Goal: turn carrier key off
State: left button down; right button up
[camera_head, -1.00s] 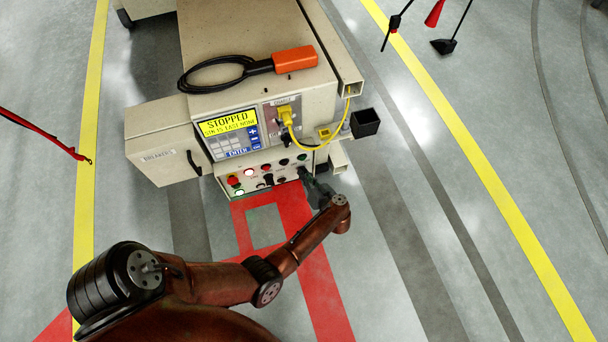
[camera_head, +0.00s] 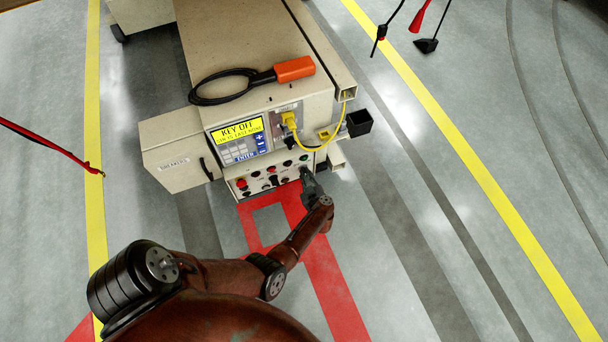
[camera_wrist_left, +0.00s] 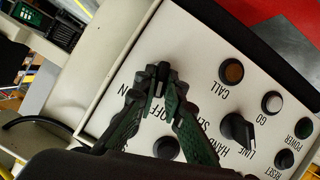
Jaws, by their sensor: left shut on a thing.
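The cream carrier (camera_head: 255,60) stands with its control panel facing me. Its yellow display (camera_head: 237,131) reads "KEY OFF". My left gripper (camera_head: 306,172) is at the right end of the lower button panel (camera_head: 284,178). In the left wrist view, my left gripper (camera_wrist_left: 160,76) is shut on the small dark key (camera_wrist_left: 160,88), beside the OFF and ON labels. The fingertips hide most of the key, so its exact angle is hard to read. My right gripper is in neither view.
A black selector knob (camera_wrist_left: 237,130) and several buttons sit close beside the key. A yellow plug and cable (camera_head: 325,145) hang above the panel, near a black box (camera_head: 359,122). An orange-handled device (camera_head: 294,69) lies on top. Open floor lies to the right.

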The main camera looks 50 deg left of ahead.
pick_arm(q)
jog(key=shift+s+n+t, duration=0.1)
jog(key=shift+n+t, duration=0.3)
jog(key=shift+n, duration=0.3)
jog(key=shift+f, duration=0.1)
jog(key=c, duration=2)
grip_release()
